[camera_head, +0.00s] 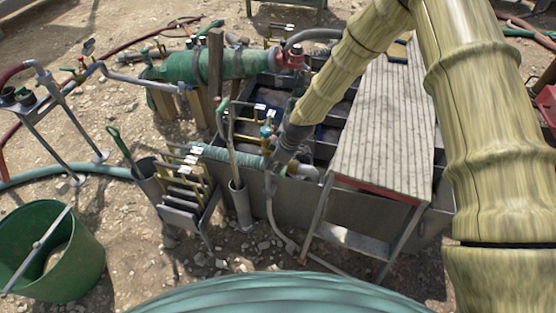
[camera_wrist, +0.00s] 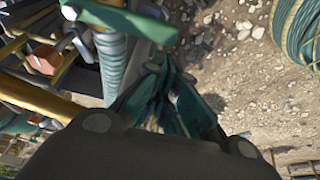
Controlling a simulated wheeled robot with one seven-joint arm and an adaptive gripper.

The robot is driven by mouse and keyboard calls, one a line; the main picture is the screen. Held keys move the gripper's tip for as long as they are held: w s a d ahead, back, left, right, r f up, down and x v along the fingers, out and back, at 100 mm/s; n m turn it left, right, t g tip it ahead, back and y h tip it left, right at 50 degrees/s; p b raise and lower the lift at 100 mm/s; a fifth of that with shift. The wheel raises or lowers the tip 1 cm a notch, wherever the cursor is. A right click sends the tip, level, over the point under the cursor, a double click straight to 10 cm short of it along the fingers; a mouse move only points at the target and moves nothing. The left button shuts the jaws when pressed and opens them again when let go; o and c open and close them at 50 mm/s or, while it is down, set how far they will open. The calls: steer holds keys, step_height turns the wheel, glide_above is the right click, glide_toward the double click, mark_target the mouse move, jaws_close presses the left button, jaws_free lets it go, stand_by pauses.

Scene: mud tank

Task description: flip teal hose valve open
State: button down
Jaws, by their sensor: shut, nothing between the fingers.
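A ribbed teal hose (camera_head: 228,155) runs to the tank's front wall. A small teal-blue valve part (camera_head: 266,132) stands above the hose's right end. In the wrist view, a ribbed pale teal hose (camera_wrist: 112,65) shows at upper left, with a flat green-teal lever (camera_wrist: 122,18) across its top. My gripper (camera_head: 279,163) is just right of the valve in the head view, pointing down. Its dark fingers (camera_wrist: 165,75) are shut and empty, beside and right of the hose in the wrist view. I cannot tell whether they touch the lever. The valve body is partly hidden.
A rack of yellow-handled tools (camera_head: 185,195) and an upright grey tube (camera_head: 240,205) stand left of my gripper. A green tub (camera_head: 85,260) is at lower left. Gravel ground lies in front.

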steer(key=shift+x, duration=1.25)
steer(key=shift+s+d, duration=0.1)
